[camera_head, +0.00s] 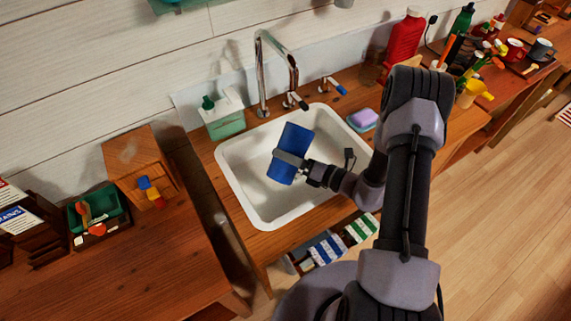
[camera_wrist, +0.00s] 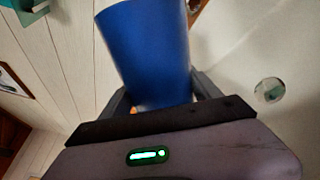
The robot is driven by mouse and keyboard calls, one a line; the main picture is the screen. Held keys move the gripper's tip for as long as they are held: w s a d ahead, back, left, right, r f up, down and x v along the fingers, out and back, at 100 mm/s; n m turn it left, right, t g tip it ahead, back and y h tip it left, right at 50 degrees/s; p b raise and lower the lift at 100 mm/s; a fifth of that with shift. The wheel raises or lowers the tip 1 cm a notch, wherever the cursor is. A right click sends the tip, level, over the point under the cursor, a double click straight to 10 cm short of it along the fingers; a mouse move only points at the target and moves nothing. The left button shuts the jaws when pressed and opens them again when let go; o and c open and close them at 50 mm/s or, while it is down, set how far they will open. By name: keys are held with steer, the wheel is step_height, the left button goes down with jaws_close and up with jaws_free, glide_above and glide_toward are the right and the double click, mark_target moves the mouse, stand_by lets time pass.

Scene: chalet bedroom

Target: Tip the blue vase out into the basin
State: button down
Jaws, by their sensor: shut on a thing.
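The blue vase (camera_head: 297,140) is held over the white basin (camera_head: 232,165), within its rim as seen in the head view. It is tilted a little in that picture. My gripper (camera_head: 289,159) is shut around the vase's side, with one finger across its front. In the wrist view the vase (camera_wrist: 148,50) fills the upper middle, between the two fingers of my gripper (camera_wrist: 163,103). I cannot see inside the vase, and nothing is seen coming out of it.
A chrome faucet (camera_head: 261,75) rises behind the basin. A green-and-white dispenser box (camera_head: 223,116) stands at the basin's back left. A soap on a dish (camera_head: 363,119) and a red bottle (camera_head: 404,42) are to the right.

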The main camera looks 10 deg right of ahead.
steer(key=w+d+n+b, duration=0.1)
steer(key=n+b, duration=0.1)
steer(key=w+d+f+n+b, duration=0.1)
steer(key=n+b, duration=0.2)
steer(key=w+d+f+n+t+b, duration=0.1)
steer(key=n+b, duration=0.1)
steer(key=shift+w+d+n, duration=0.3)
steer(key=shift+w, duration=0.1)
steer(key=n+b, duration=0.1)
steer(key=w+d+r+n+b, duration=0.1)
steer(key=b, duration=0.1)
steer(key=shift+w+d+n+t, duration=0.1)
steer(key=shift+w+n+t, duration=0.1)
steer(key=shift+n+t, duration=0.1)
